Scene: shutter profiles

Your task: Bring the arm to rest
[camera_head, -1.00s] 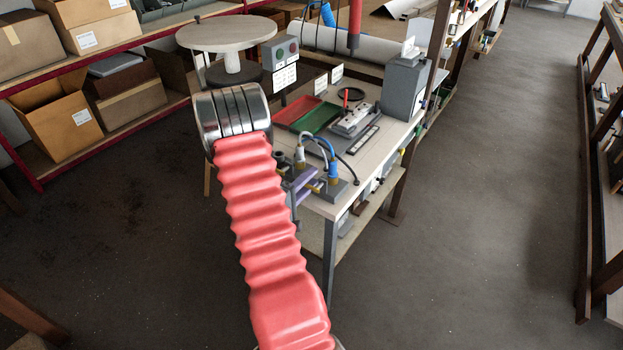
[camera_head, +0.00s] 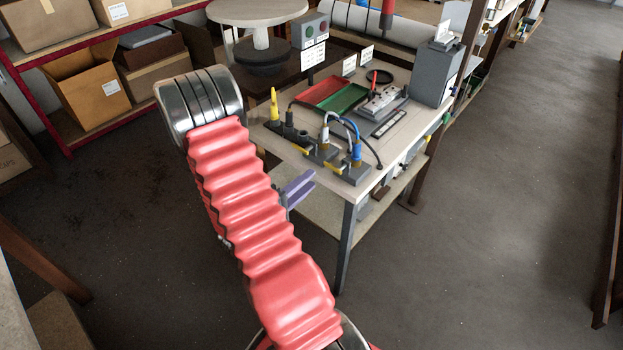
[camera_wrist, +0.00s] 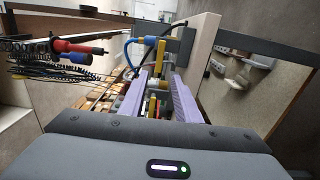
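My arm crosses the middle of the head view as a red ribbed sleeve with a metal joint at its upper end. My gripper (camera_head: 298,189) shows as purple fingers just right of the sleeve, beside the near edge of the worktable (camera_head: 405,142). In the wrist view my gripper (camera_wrist: 158,98) shows two purple fingers with a gap between them. It is open, and I see nothing held. The sleeve hides part of the gripper and wrist in the head view.
Plugs with blue (camera_head: 356,153) and yellow (camera_head: 274,106) parts stand along the table's near edge. Red (camera_head: 325,89) and green (camera_head: 343,101) trays lie behind. A round stand (camera_head: 257,14) is beyond the arm, and box shelves (camera_head: 85,84) are left.

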